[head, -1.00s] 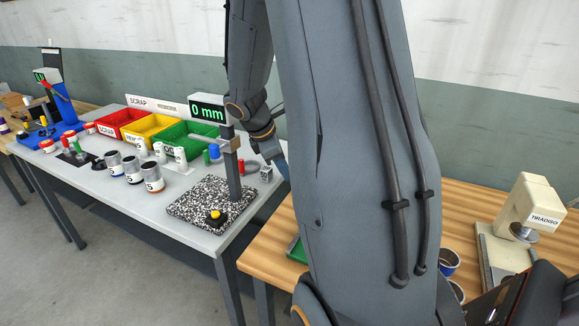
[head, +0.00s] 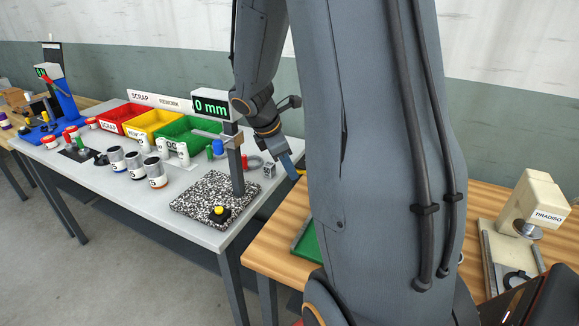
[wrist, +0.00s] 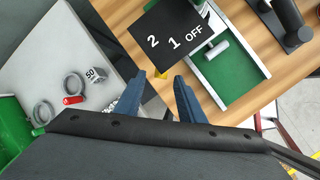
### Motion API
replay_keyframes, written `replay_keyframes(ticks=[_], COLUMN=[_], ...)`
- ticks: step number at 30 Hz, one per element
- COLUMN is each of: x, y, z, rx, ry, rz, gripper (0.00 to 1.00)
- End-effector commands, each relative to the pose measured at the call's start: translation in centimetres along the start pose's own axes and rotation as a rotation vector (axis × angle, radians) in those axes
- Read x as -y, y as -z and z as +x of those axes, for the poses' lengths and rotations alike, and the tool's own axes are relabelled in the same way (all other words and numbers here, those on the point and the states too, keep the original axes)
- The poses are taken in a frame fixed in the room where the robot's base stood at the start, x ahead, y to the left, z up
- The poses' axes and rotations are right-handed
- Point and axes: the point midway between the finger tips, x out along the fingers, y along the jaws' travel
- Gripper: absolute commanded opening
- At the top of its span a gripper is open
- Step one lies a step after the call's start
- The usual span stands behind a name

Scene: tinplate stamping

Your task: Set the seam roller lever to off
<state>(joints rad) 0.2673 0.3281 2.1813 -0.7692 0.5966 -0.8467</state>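My gripper (wrist: 160,78) shows two blue fingers held apart in the wrist view, with a gap between the tips. A black plate (wrist: 172,36) marked 2, 1 and OFF lies just beyond the fingertips. A small yellow piece (wrist: 161,74) shows at the plate's near edge, between the fingertips; whether it is part of the seam roller lever, and whether the fingers touch it, I cannot tell. The lever's setting cannot be read. In the head view my gripper (head: 291,167) points down over the wooden table's edge, with a yellow bit beside its tip.
A green tray (head: 306,244) lies on the wooden table (head: 270,232). The wrist view shows a white cylinder (wrist: 215,49) over the green tray. The grey table (head: 190,229) holds coloured bins, cans and a height gauge (head: 238,165) near my arm. A cream press (head: 533,205) stands at right.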

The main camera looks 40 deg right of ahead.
Motion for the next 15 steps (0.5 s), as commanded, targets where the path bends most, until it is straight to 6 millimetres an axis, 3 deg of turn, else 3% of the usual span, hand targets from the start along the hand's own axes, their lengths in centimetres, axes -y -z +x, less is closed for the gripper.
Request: replay_keyframes(ticks=[9,15], x=[-0.1,-0.1], y=[0.1,0.1], z=[-4.9,-6.7], rx=[-0.001,0.0], ry=[-0.004,-0.001], rz=[0.0,-0.002], gripper=[0.36,0.36])
